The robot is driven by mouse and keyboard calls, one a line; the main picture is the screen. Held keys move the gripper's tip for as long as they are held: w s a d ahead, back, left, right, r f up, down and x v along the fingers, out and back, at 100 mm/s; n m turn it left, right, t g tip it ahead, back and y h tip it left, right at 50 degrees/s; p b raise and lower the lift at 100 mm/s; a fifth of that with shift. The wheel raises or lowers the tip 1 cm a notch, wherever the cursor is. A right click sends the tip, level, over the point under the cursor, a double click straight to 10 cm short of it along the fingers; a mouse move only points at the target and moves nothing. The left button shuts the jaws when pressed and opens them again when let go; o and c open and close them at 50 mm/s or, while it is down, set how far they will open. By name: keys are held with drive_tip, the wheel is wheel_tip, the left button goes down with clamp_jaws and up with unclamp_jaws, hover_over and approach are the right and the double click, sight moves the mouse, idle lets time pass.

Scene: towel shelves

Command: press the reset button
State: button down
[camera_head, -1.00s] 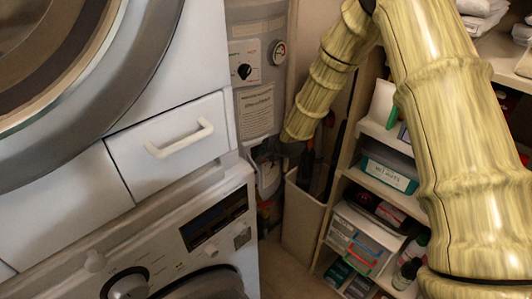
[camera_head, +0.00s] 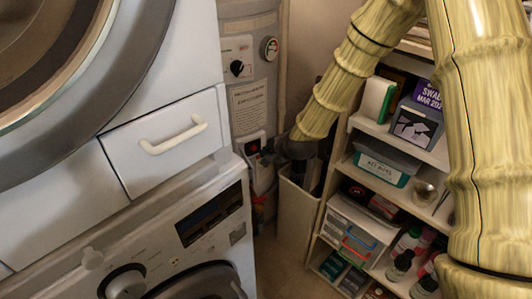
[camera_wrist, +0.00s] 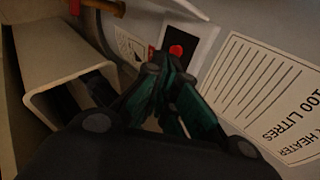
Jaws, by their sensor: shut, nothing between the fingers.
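The reset button (camera_wrist: 177,50) is a small red disc on a black square in a pale panel on the water heater. In the head view the button (camera_head: 253,147) shows as a small red spot on a dark patch low on the heater. My gripper (camera_wrist: 161,70) is shut and empty, its dark green fingers together. In the wrist view its tips appear just below and left of the button. In the head view my gripper (camera_head: 270,150) is just right of the button. I cannot tell the gap between tips and button, and no contact is clear.
The heater (camera_head: 252,70) carries a dial, a gauge and a label. A stacked washer (camera_head: 185,262) with a drawer (camera_head: 165,140) stands close on the left. An open beige bin (camera_head: 297,218) stands below my gripper. Loaded shelves (camera_head: 425,155) stand on the right.

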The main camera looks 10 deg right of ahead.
drive_tip(key=shift+v, duration=2.15)
drive_tip(key=shift+d, duration=0.1)
drive_tip(key=s+d+f+n+g+p, duration=0.1)
drive_tip(key=s+f+n+g, duration=0.25)
drive_tip(key=s+f, duration=0.75)
drive_tip(key=s+d+f+n+g+h+p, duration=0.1)
drive_tip(key=s+f+n, duration=0.2)
drive_tip(key=s, duration=0.8)
drive_tip(key=s+d+f+n+g+h+p, duration=0.1)
drive_tip(key=s+d+f+n+g, duration=0.1)
drive_tip(key=s+f+n, duration=0.2)
drive_tip(key=s+d+f+n+g+h+p, duration=0.1)
drive_tip(key=s+f, duration=0.8)
drive_tip(key=s, duration=0.9)
drive_tip(key=shift+s+d+n+g, duration=0.4)
drive_tip(key=shift+d+n+g, duration=0.3)
drive_tip(key=shift+n, duration=0.55)
drive_tip(key=shift+a, duration=0.15)
